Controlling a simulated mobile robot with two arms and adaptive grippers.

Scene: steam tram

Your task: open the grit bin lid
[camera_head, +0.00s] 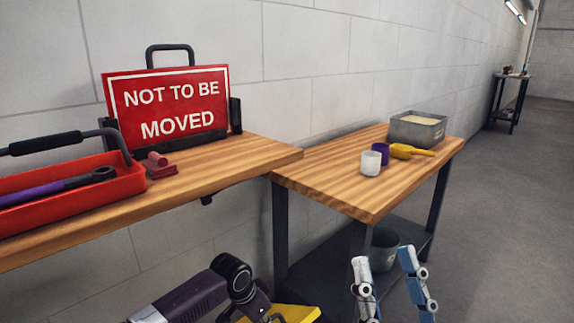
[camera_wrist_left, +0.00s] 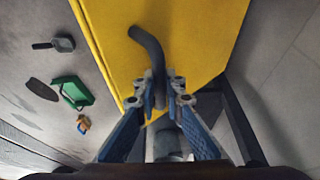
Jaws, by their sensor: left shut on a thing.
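The grit bin lid (camera_wrist_left: 195,40) is a yellow panel that fills the upper middle of the left wrist view. A curved dark handle (camera_wrist_left: 146,42) stands on it. My left gripper (camera_wrist_left: 161,88) is shut on the near end of this handle. In the head view only a corner of the yellow lid (camera_head: 296,312) shows at the bottom edge, beside my left arm, and most of the bin is out of frame. My right gripper (camera_head: 384,262) is open and empty, its fingers apart in front of the wooden table.
A wooden table (camera_head: 330,190) holds a metal box (camera_head: 416,132), a yellow scoop (camera_head: 408,151) and two cups. On the left bench are a red sign (camera_head: 170,105) and a red tool tray (camera_head: 85,198). Open floor lies right.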

